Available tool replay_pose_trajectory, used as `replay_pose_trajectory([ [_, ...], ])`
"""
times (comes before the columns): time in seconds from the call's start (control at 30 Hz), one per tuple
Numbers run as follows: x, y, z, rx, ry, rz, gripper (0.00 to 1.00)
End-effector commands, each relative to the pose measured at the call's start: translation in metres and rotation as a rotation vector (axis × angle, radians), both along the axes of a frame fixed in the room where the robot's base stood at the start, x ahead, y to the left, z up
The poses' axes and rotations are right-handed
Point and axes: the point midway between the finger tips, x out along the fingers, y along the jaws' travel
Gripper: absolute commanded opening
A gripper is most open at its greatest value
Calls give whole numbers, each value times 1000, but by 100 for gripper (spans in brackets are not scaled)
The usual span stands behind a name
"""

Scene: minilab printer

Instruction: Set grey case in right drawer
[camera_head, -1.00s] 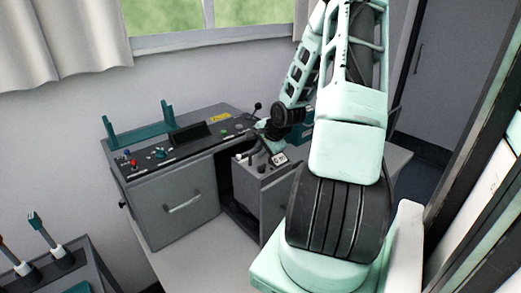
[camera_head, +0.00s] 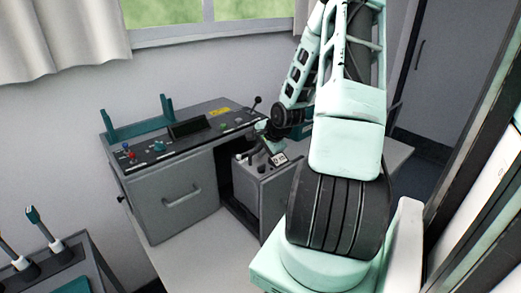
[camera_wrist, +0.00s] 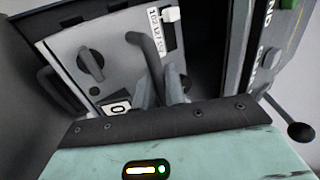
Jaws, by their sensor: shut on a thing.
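The grey case (camera_head: 247,188) is a box with a dark knob, a dark handle and white labels on its top. In the head view it is at the dark opening of the grey machine, to the right of the machine's closed left front. My gripper (camera_wrist: 163,88) is shut on the case's handle. It also shows in the head view (camera_head: 270,142), above the case's top. The wrist view shows the case's top panel (camera_wrist: 75,40) close up, tilted in the picture, beside dark walls. The right drawer is not clearly seen; my arm covers the machine's right part.
The grey machine (camera_head: 170,222) has a front handle (camera_head: 182,197), a teal rack on top, and a black-knobbed lever (camera_head: 257,100). A dark cart with upright tools (camera_head: 42,230) stands at the lower left. The light table top (camera_head: 195,262) is clear in front.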

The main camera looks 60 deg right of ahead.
Motion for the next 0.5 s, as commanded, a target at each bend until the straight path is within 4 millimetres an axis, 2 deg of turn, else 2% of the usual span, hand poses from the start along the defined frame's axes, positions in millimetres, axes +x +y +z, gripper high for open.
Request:
replay_pose_trajectory([
  [0.5,1,-1,-12,-3,-2,0,0],
])
